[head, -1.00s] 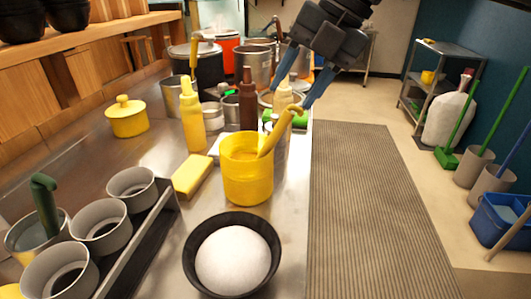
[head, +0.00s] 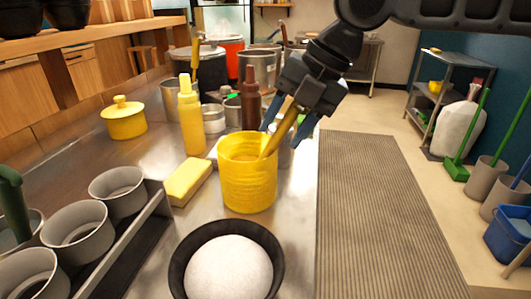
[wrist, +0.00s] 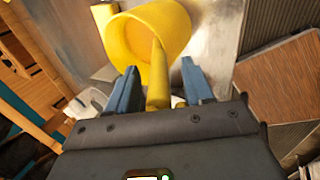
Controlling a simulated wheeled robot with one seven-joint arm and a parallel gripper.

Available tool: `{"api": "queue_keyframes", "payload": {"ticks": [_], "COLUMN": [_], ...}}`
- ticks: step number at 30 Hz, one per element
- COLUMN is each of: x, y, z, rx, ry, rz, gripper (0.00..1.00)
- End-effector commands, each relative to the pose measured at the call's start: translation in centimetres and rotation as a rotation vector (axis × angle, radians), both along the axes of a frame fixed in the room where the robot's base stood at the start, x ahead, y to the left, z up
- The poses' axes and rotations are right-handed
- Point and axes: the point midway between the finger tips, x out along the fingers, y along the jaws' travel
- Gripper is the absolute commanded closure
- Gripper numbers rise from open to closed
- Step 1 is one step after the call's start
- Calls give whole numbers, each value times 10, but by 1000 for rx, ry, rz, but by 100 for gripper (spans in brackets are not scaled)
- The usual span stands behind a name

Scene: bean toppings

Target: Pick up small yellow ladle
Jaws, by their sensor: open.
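The yellow ladle (head: 277,137) stands tilted in a yellow pot (head: 247,185) on the steel counter, its handle leaning up to the right. Its lower end is hidden inside the pot. My gripper (head: 287,132) is open just above the pot's right rim, with its blue fingers on either side of the ladle's handle. In the wrist view the handle (wrist: 158,80) runs between the two fingers (wrist: 161,84), with gaps visible on both sides. The yellow pot (wrist: 178,22) opens beyond the fingertips.
A black bowl (head: 179,267) with white contents stands in front of the pot. A yellow sponge (head: 188,181) and a yellow squeeze bottle (head: 191,125) are to the left. A brown bottle (head: 250,100) stands behind. Grey cups (head: 75,232) fill the left front.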

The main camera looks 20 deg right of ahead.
Motion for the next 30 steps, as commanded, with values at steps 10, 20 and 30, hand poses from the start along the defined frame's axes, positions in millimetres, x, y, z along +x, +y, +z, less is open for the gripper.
{"api": "queue_keyframes", "payload": {"ticks": [10, 20, 30], "x": [5, 5, 4], "y": [6, 6, 5], "z": [-15, -15, -15], "rx": [1, 1, 1], "ry": [-2, 0, 0], "rz": [0, -1, -1], "gripper": [49, 74, 100]}}
